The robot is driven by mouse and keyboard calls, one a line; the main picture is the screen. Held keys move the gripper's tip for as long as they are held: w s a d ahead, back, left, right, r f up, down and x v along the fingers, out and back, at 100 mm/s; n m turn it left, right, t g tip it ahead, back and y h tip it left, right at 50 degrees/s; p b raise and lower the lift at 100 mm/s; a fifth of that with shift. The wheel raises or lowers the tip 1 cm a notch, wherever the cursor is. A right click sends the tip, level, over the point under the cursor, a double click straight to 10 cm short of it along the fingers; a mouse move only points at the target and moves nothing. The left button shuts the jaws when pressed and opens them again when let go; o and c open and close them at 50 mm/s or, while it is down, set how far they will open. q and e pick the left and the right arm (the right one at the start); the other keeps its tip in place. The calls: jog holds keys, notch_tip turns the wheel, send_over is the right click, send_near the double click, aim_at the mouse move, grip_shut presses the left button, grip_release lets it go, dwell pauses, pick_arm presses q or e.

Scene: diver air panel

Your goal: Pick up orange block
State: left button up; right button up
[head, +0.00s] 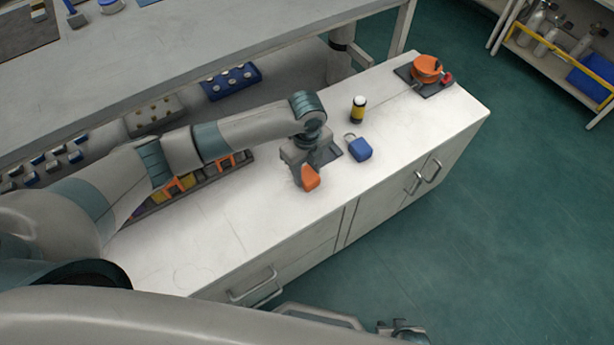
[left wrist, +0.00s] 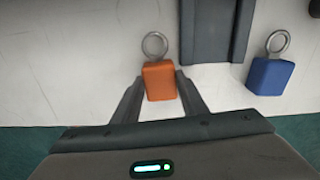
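The orange block (head: 310,178) is on the white counter, at the end of my left arm. In the left wrist view the orange block (left wrist: 160,81) has a metal ring at its far end. My left gripper (head: 306,168) is at the block. In the left wrist view the two fingers of my left gripper (left wrist: 160,88) lie one on each side of it. They are very close to its sides, and I cannot tell whether they touch. My right gripper (head: 402,329) shows only in part at the bottom edge of the head view, its fingers unclear.
A blue block (head: 360,149) with a ring stands nearby, and also shows in the left wrist view (left wrist: 270,76). A dark plate (left wrist: 212,30) lies between the blocks. A yellow-black cylinder (head: 358,108) and an orange round part (head: 427,68) stand farther right. The counter's front is clear.

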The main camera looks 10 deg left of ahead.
pick_arm(q)
jog(key=shift+w+r, duration=0.1)
grip_shut()
jog(key=shift+r, duration=0.1)
jog(key=shift+r, duration=1.25)
jog(key=s+d+r, duration=0.6)
jog(key=d+r, duration=0.2)
jog(key=d, duration=0.2)
jog(key=shift+r, duration=0.15)
